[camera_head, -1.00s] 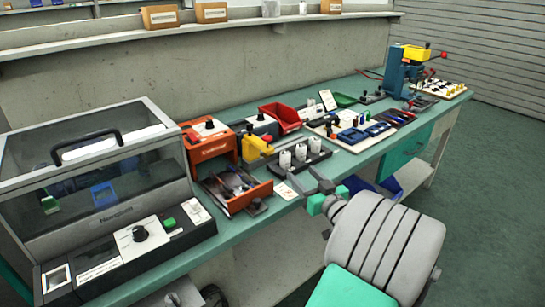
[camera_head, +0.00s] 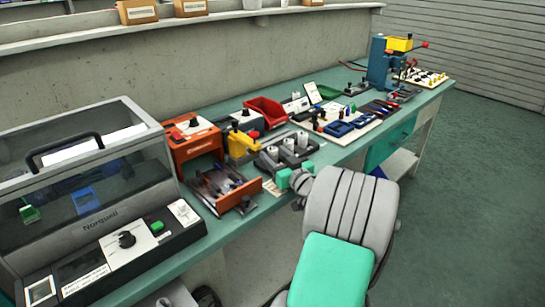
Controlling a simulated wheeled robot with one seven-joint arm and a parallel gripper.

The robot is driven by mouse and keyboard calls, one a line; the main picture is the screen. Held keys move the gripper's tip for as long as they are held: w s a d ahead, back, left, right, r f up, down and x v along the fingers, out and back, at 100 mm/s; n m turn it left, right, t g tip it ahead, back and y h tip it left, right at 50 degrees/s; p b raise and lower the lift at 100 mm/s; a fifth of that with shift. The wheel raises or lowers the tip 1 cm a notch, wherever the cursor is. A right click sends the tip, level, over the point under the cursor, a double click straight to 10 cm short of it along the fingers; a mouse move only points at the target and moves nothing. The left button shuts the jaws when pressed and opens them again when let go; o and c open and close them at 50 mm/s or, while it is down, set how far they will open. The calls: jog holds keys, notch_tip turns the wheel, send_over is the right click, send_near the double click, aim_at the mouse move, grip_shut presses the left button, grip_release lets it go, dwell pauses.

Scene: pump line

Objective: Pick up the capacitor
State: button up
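Three white cylinders, which look like capacitors, stand upright in a dark rack (camera_head: 270,167) on the bench. They are the left cylinder (camera_head: 271,155), the middle cylinder (camera_head: 288,147) and the right cylinder (camera_head: 302,140). My gripper (camera_head: 279,166) is at the near side of the rack, its teal finger bases just in front of it. The grey fingers reach toward the cylinders and look apart, with nothing seen held. The fingertips blend into the rack, so I cannot tell whether they touch a cylinder.
An orange tray (camera_head: 238,197) of parts lies left of the rack. A yellow clamp-like device (camera_head: 242,143) and a red bin (camera_head: 266,112) stand behind. A clear-lidded machine (camera_head: 95,200) fills the left end. A white board (camera_head: 345,128) with blue parts lies right.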

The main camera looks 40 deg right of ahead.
grip_shut()
dwell(0.3)
